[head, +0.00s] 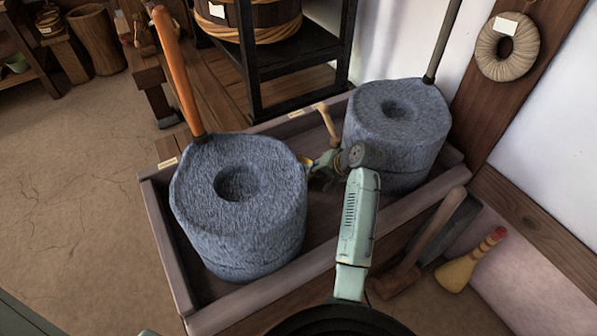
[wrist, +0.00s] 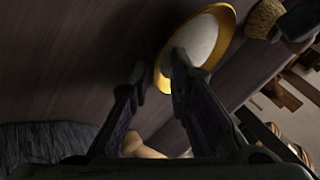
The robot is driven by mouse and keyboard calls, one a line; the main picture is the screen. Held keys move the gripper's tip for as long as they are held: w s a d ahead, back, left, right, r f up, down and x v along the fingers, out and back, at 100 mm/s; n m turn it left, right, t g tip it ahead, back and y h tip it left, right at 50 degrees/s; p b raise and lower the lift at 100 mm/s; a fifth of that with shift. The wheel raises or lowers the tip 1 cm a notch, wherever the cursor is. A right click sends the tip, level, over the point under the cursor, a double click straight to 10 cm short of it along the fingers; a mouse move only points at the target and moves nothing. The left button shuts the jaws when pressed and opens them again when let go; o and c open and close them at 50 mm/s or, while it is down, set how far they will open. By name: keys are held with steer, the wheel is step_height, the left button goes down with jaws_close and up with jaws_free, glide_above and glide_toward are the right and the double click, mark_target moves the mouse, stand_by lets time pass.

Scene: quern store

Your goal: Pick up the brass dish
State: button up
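The brass dish (wrist: 162,78) shows in the wrist view at top centre, a round gold rim around a pale inside. It lies on the dark wooden floor of the tray. My gripper (wrist: 158,66) is open, its two fingers apart at the dish's near left rim. One fingertip overlaps the pale inside and the other is outside the rim; I cannot tell whether either touches. In the head view my gripper (head: 318,170) is low between the two millstones. A small yellow bit beside it there may be the dish, mostly hidden.
Grey millstones stand left (head: 240,220) and right (head: 397,130) inside the wooden tray (head: 255,302), close to my arm. The left one has an upright orange handle (head: 176,70). A bristled brush (wrist: 265,18) lies beyond the dish.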

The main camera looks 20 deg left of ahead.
jaws_close()
steer(key=shift+r, duration=0.15)
stand_by(0.4)
